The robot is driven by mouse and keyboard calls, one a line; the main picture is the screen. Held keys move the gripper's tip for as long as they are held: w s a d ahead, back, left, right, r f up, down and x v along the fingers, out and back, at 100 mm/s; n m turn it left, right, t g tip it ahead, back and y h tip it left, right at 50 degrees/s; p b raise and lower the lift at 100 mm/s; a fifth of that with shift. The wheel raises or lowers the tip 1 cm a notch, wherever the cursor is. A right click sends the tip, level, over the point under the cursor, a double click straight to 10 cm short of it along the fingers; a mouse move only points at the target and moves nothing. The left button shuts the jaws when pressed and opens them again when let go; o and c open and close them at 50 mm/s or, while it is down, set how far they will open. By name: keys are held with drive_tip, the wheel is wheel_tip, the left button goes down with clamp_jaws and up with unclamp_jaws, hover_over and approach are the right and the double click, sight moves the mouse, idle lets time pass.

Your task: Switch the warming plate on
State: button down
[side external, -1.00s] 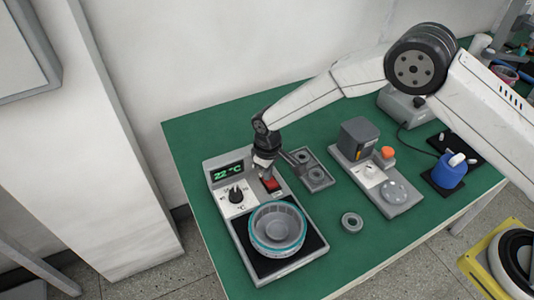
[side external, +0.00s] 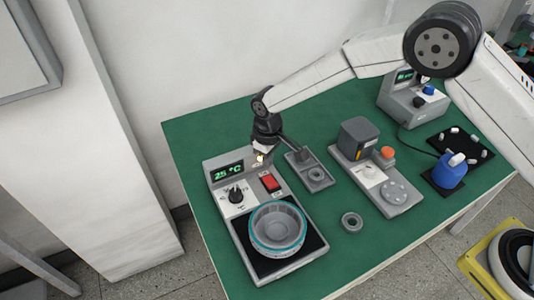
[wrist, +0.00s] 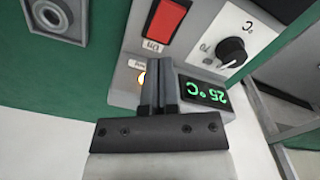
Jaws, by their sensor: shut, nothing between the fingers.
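The warming plate (side external: 222,212) stands at the left of the green table. Its green display (side external: 228,172) reads 25 °C, and the wrist view shows the same reading upside down (wrist: 205,94). Its red rocker switch (side external: 270,183) is uncovered; it also shows in the wrist view (wrist: 167,20). A grey round housing with a teal rim (side external: 277,228) sits on the black heating surface. My gripper (wrist: 162,68) is shut and empty, over the panel between switch and display, partly hiding the lamp.
A black knob (side external: 236,195) is on the plate's panel. A grey tray with a ring (side external: 317,175) lies just right of the plate. A loose ring (side external: 352,222) and a grey fixture (side external: 390,197) stand farther right. Bare table lies between them.

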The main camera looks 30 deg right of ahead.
drive_tip(key=shift+r, duration=1.1)
drive_tip(key=shift+d, duration=0.1)
drive_tip(key=s+d+r+m+t, duration=0.1)
drive_tip(key=s+d+r, duration=0.25)
drive_tip(key=d, duration=0.25)
drive_tip(key=s+d+r+m, duration=0.2)
drive_tip(key=s+d+r, duration=0.15)
drive_tip(key=d, duration=0.35)
drive_tip(key=s+d+r+m+t, duration=0.1)
drive_tip(key=s+d+r+m, duration=0.1)
drive_tip(key=s+d, duration=0.7)
drive_tip(key=s+m, duration=0.1)
drive_tip(key=s, duration=0.4)
drive_tip(key=shift+s+d+r+t, duration=0.15)
drive_tip(key=shift+r+t, duration=0.15)
